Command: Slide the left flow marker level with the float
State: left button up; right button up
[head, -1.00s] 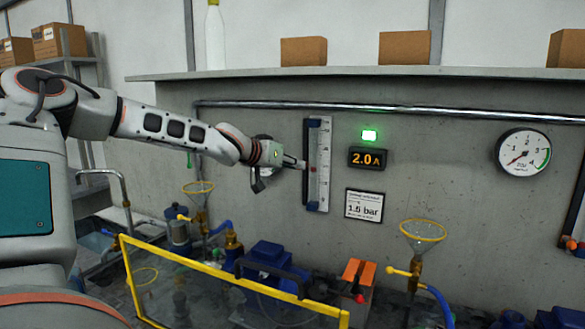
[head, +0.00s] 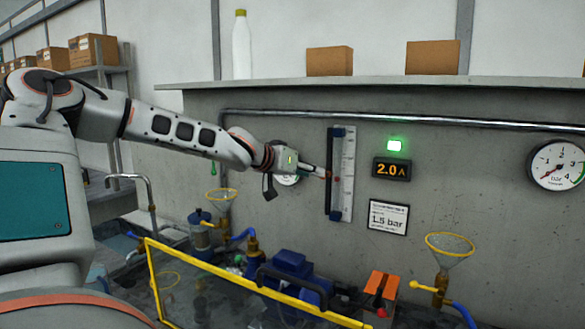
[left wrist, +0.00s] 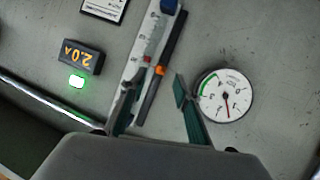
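The left flow gauge is on the concrete wall, with a white scale plate (head: 348,185), blue end fittings and a dark rail (head: 331,200). The left wrist view shows it tilted and upside down. There an orange marker (left wrist: 160,70) sits on the dark rail, beside the small red float (left wrist: 148,58). The marker appears slightly higher on the gauge than the float; the slant makes this uncertain. The float also shows in the head view (head: 337,178). My left gripper (left wrist: 156,80) is open, its fingers apart on either side of the rail around the marker. My right gripper is out of view.
A lit 2.0 A display (head: 391,169) and a 1.5 bar sign (head: 388,217) are right of the gauge. A round dial (left wrist: 225,96) lies close to one finger. A yellow-framed clear guard (head: 250,284) stands below the arm, with pumps behind it.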

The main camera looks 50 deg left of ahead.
pick_arm(q)
jog(key=v, duration=0.8)
jog(key=shift+s, duration=0.1)
dwell(0.5)
